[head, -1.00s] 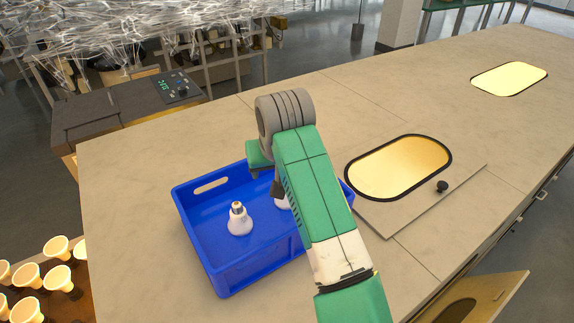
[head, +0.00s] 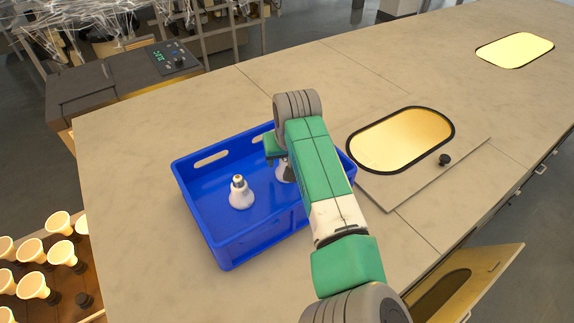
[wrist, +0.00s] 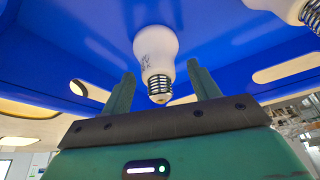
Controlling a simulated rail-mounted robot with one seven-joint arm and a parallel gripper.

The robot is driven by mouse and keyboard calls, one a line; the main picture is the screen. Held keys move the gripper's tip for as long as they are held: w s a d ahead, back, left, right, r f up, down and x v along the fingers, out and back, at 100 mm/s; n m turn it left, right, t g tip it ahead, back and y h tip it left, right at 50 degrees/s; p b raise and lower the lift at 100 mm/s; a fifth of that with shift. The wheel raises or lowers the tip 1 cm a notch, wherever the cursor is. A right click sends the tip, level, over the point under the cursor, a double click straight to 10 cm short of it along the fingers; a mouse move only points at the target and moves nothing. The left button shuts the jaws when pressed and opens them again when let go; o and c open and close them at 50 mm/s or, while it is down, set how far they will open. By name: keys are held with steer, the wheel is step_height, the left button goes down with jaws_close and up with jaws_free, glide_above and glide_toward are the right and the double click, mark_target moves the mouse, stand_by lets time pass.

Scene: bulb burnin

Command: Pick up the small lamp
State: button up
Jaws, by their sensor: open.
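A small white lamp (wrist: 157,50) with a rounded bulb and a metal screw cap stands in the blue crate (head: 225,254). In the wrist view its cap points towards me and lies between the fingers of my gripper (wrist: 160,72). The fingers are open, with a gap on both sides of the lamp. In the head view this lamp (head: 285,172) is mostly hidden by my arm, and my gripper (head: 276,153) is over the crate's right part. A second, wider white lamp (head: 241,193) stands cap up to its left; it shows at the wrist view's top right (wrist: 292,8).
The crate walls, with handle slots, surround both lamps. To the right lies a plate with a glowing oval window (head: 400,140) and a black knob (head: 445,160). A control box (head: 170,58) stands behind. Several lit lamps (head: 33,287) stand at lower left. The bench left of the crate is clear.

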steer(key=shift+c, duration=0.4)
steer(key=c, duration=1)
step_height(320, 180, up, 10)
steer(key=shift+r+b, duration=0.1)
steer(key=shift+b, duration=0.25)
